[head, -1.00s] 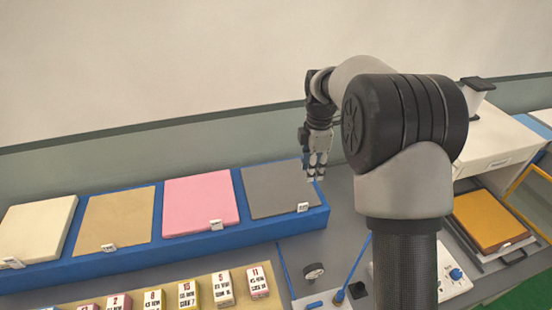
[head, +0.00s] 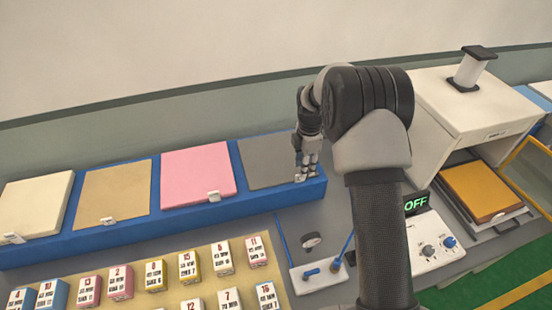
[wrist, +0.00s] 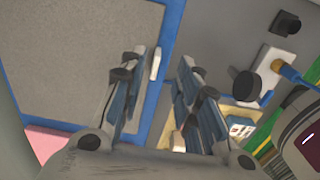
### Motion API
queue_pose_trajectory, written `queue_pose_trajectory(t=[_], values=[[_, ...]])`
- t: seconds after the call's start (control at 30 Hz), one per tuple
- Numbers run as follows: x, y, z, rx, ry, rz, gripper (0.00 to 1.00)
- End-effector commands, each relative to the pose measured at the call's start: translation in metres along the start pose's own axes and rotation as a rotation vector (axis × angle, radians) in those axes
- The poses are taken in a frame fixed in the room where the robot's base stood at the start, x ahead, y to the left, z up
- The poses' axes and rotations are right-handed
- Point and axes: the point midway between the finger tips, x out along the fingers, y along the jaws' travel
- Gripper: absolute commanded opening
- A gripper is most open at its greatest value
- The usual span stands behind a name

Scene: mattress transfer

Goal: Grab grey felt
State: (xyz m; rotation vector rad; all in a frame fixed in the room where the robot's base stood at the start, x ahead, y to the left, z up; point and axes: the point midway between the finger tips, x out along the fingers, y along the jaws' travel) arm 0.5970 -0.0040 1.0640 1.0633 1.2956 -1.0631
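The grey felt (head: 268,158) lies flat at the right end of a blue tray (head: 160,223). In the wrist view the grey felt (wrist: 75,55) fills the upper left. My gripper (head: 306,178) is at the felt's right edge, pointing down. In the wrist view my gripper (wrist: 164,64) is open and empty, its fingers apart. The left finger is over the felt's edge and the right one is beyond the blue rim. A white tag (wrist: 155,63) shows between the fingertips. The heads do not show clearly whether the fingers touch the felt.
Pink (head: 198,174), tan (head: 113,190) and cream (head: 37,205) sheets lie to the left. Several labelled boxes stand in front. A gauge stand (head: 318,277), a control box reading OFF (head: 432,247) and a white press (head: 480,110) with an orange sheet (head: 482,191) are to the right.

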Motion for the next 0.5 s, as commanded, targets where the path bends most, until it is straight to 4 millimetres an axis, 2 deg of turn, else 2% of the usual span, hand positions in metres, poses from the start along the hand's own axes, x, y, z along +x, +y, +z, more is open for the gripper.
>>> queue_pose_trajectory(t=[0.3,0.5], values=[[0.043,0.004,-0.003,0.0,0.0,-0.002,0.3],[0.049,0.004,-0.003,0.0,0.0,0.001,0.3]])
